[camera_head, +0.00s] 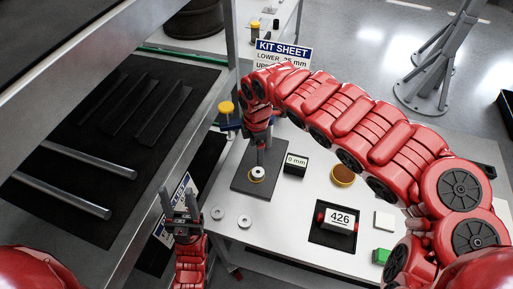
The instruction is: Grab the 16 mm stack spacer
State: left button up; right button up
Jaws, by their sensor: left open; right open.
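Two pale ring spacers lie flat on the white table, one at the left (218,212) and one beside it (245,221). No size marking is readable on either, so I cannot tell which is 16 mm. Another ring (257,174), light with a gold-coloured edge, sits on a dark square plate (240,182). My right gripper (262,148) points down just above that ring, open; its fingertips are small and partly hidden. My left gripper (180,197) is open and empty near the table's left edge, left of the two loose rings.
A small display reading "0 mm" (296,161) stands right of the plate. A "426" block (340,218) sits on a black mat, with a brown round piece (343,176) behind. A partly covered kit sheet (283,52) stands at the back. A shelf frame (150,170) borders the left.

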aim_at(217, 213)
jog(key=k, duration=1)
